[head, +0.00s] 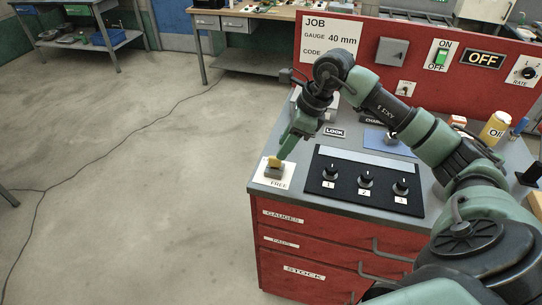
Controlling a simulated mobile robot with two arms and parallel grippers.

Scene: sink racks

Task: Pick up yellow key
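The yellow key (274,161) stands in a dark socket on a white plate labelled FREE (264,180), at the near left corner of the red cabinet's grey top. My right gripper (283,155) reaches down from above, its green fingers pointing at the key. The fingertips overlap the key's upper right side in the head view. I cannot tell whether they touch it or how far apart they are. My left gripper is not in view.
A black panel with three knobs (366,179) lies right of the plate. A LOCK label (334,132) is behind. The red back panel (440,50) carries a JOB card (329,40) and switches. A yellow OIL bottle (495,128) stands right. Floor on the left is clear except cables.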

